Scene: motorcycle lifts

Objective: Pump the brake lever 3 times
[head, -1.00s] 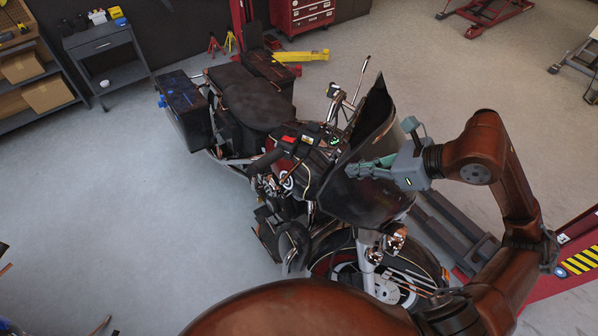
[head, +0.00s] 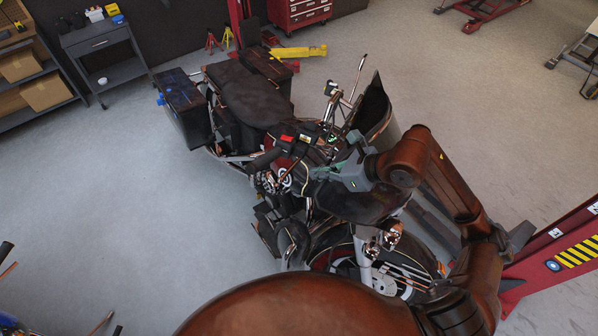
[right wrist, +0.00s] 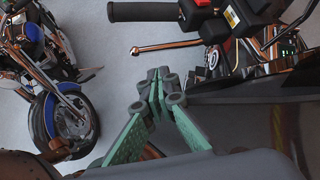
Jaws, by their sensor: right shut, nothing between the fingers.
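The brake lever (right wrist: 168,47) is a copper-coloured bar with a ball tip, in front of the black handlebar grip (right wrist: 145,11) in the right wrist view. The grip also shows in the head view (head: 263,160), on the near side of the black motorcycle (head: 258,102). My right gripper (head: 312,173) is over the front of the motorcycle, beside the handlebar controls. Its green fingers (right wrist: 163,88) are shut and empty, apart from the lever and below it in the wrist picture. My left gripper is not in view.
A red lift post (head: 555,250) is at the right. A blue motorcycle (right wrist: 50,105) shows at the left of the wrist view. The floor left of the black motorcycle is clear.

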